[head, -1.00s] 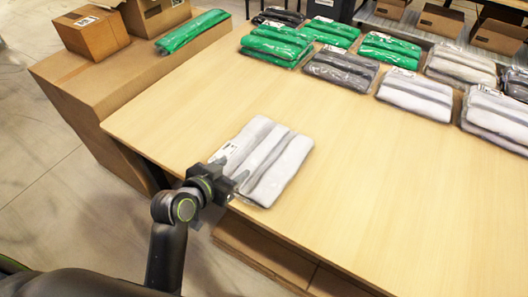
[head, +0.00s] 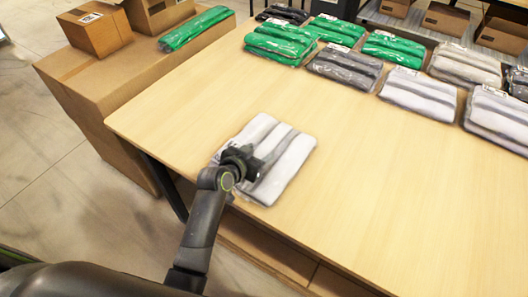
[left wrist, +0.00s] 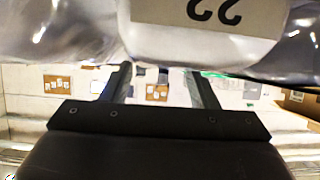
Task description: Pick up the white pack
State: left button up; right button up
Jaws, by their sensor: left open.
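The white pack (head: 292,158) is a clear-bagged, folded garment in white with grey bands. It lies near the front edge of the table in the head view. My left gripper (head: 256,165) is open and over the left-middle part of this pack, hiding some of it. In the left wrist view, the pack's wrinkled film (left wrist: 70,35) and a pale label with upside-down digits fill the top. The two gripper fingers (left wrist: 161,80) stand apart below it with nothing between them. I cannot tell whether they touch the pack. My right gripper is not in view.
The wooden table (head: 180,120) has wide clear room around the pack. Several bagged green, grey and white packs (head: 418,93) line the back. A large carton (head: 90,85) stands at the left with a smaller box (head: 97,30) and a green pack (head: 195,28) on top.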

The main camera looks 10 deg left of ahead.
pick_arm(q)
jog(key=shift+x, duration=1.3)
jog(key=c, duration=0.9)
jog(key=shift+r, duration=0.1)
